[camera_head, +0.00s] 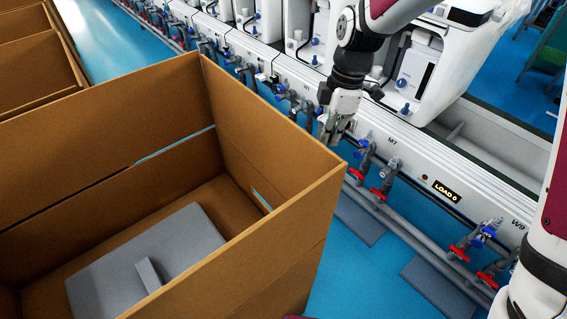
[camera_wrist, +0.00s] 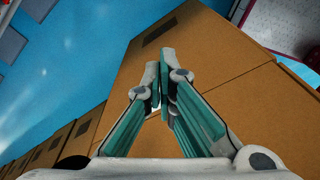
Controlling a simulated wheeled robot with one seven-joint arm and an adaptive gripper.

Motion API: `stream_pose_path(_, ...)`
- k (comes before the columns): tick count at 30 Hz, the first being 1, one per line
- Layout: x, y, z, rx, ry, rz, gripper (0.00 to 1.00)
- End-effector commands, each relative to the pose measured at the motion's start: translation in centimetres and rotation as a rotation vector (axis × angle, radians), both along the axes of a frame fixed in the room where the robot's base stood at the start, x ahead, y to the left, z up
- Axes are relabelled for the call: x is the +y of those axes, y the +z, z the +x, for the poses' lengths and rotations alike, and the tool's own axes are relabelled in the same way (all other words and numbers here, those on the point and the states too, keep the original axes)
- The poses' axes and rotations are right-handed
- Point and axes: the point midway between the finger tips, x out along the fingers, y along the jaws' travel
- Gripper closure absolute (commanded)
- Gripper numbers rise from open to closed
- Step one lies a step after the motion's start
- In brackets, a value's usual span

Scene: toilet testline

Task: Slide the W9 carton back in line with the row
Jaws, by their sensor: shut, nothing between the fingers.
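A large open brown carton (camera_head: 290,230) fills the left foreground of the head view, with a grey panel (camera_head: 150,255) lying inside. No carton label is legible, so I cannot confirm which is W9; this is the nearest one. My gripper (camera_head: 330,138) hangs near this carton's far right corner, beside the testline. In the wrist view my gripper (camera_wrist: 160,66) has its fingertips together with nothing between them, over or in front of a brown carton wall (camera_wrist: 225,70). I cannot tell whether the fingertips touch it.
More brown cartons (camera_head: 35,65) stand at upper left; a row of cartons (camera_wrist: 62,140) also shows in the wrist view. The white testline (camera_head: 440,180), marked W7 and W9, carries red and blue valves (camera_head: 378,195) and grey pipes close to my gripper.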

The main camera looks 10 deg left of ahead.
Motion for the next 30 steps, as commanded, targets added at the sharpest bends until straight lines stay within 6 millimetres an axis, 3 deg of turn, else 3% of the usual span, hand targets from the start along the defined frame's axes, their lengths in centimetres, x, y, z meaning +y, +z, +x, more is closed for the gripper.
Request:
stream_pose_path(1,1.4,-3.8,1.0,0.024,0.082,0.016,1.00)
stream_pose_path(3,3.1,-7.7,1.9,0.041,0.202,0.042,1.00)
stream_pose_path(6,5.3,-12.7,2.7,0.061,0.350,0.081,1.00)
stream_pose_path(10,7.4,-17.6,3.1,0.076,0.491,0.126,1.00)
stream_pose_path(13,8.3,-19.8,3.2,0.081,0.556,0.149,1.00)
stream_pose_path(23,9.4,-23.4,2.5,0.086,0.599,0.163,1.00)
stream_pose_path(30,10.2,-27.9,1.5,0.086,0.598,0.163,1.00)
